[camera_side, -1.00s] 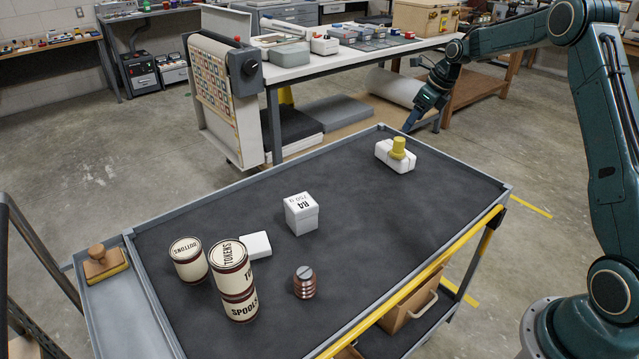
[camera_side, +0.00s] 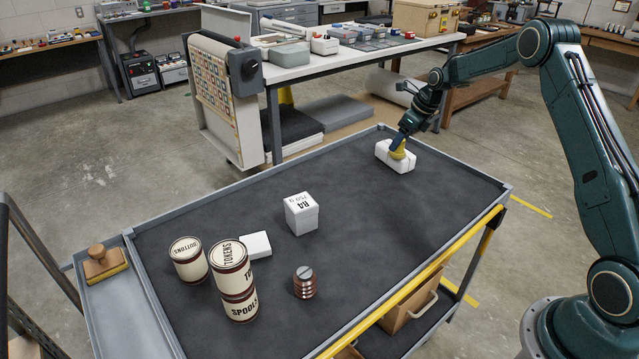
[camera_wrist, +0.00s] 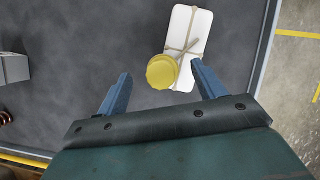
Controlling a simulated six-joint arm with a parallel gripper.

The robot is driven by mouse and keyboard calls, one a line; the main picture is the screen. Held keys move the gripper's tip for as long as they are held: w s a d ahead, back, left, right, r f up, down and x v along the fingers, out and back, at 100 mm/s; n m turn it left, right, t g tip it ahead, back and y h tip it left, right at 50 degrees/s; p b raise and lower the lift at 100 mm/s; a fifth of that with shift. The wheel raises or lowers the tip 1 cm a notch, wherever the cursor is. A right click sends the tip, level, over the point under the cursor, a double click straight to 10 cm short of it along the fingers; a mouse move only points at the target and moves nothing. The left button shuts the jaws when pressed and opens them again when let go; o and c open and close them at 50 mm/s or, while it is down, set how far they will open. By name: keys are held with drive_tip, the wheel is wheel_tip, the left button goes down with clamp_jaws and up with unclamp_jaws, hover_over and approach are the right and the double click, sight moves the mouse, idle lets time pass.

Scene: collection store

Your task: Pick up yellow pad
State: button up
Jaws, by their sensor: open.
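A yellow round-topped piece (camera_side: 399,153), which I take as the yellow pad, stands on a white string-tied block (camera_side: 382,152) at the far right corner of the cart. In the wrist view the yellow piece (camera_wrist: 162,71) shows from above, at the lower left part of the white block (camera_wrist: 193,28). My gripper (camera_wrist: 161,70) is open, with one blue finger to each side of the yellow piece. In the side view my gripper (camera_side: 397,142) is at the yellow piece and hides part of it. I cannot tell whether the fingers touch it.
A labelled white box (camera_side: 301,214), a flat white block (camera_side: 255,245), cream tins (camera_side: 232,276) and a copper-coloured coil (camera_side: 304,282) stand farther left. A wooden-handled block (camera_side: 104,265) lies in the side tray. The cart has a raised grey rim (camera_side: 232,190).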

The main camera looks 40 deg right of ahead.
drive_tip(key=shift+x, duration=1.75)
drive_tip(key=shift+d, duration=0.1)
drive_tip(key=c, duration=1.1)
drive_tip(key=shift+c, duration=0.2)
drive_tip(key=shift+r, duration=0.2)
wheel_tip(320, 180, up, 20)
drive_tip(key=shift+f, duration=0.2)
